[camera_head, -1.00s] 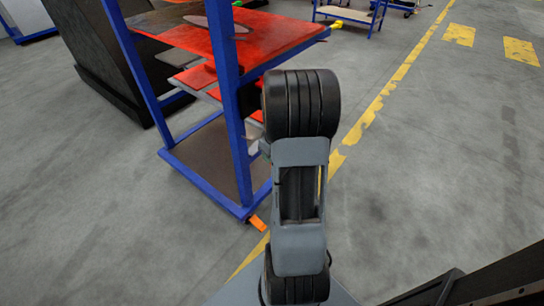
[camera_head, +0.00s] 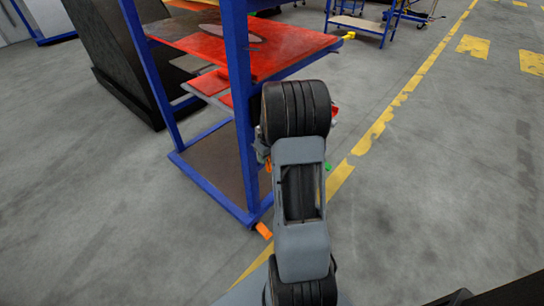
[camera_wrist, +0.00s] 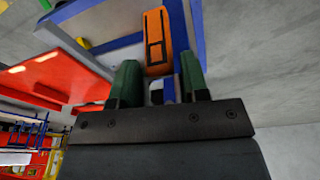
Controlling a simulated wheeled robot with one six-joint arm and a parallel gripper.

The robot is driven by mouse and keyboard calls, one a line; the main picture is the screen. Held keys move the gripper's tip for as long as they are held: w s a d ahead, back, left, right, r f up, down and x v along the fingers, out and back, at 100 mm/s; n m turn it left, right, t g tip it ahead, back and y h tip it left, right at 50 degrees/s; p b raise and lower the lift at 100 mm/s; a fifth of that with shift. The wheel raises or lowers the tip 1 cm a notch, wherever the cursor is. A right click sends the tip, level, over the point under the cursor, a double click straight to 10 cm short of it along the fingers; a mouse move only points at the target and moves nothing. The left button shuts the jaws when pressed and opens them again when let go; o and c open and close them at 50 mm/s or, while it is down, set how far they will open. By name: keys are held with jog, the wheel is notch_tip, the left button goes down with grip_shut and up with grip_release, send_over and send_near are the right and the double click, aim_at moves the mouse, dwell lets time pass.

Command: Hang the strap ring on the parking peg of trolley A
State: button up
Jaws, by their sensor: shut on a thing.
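An orange strap piece with a dark buckle-like outline (camera_wrist: 166,42) stands between the two green fingers of my gripper (camera_wrist: 160,72) in the wrist view. The fingers are closed about it, and its lower end is partly hidden by the gripper body. A blue-framed trolley with red shelves (camera_head: 245,120) stands left of my arm in the head view; I cannot read which trolley it is. Its blue frame shows right behind the strap in the wrist view (camera_wrist: 198,40). I cannot make out the parking peg.
An orange foot piece (camera_head: 263,231) sits at the trolley's near bottom corner. A large dark block (camera_head: 115,60) stands behind it on the left. Another blue-framed trolley (camera_head: 362,22) is farther back. The grey floor on the right, past the yellow line (camera_head: 375,130), is clear.

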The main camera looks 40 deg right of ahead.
jog(key=shift+w+a+f, duration=0.15)
jog(key=shift+w+f, duration=0.1)
jog(key=shift+w, duration=0.55)
jog(key=shift+w+a+f, duration=0.15)
jog(key=shift+w+f, duration=0.1)
jog(key=shift+w, duration=0.55)
jog(key=o, duration=1)
jog(key=shift+o, duration=0.2)
notch_tip(320, 180, up, 14)
jog(key=s+p, duration=0.1)
jog(key=s, duration=0.1)
jog(key=shift+s+a+f+p, duration=0.25)
jog(key=shift+s+p, duration=0.05)
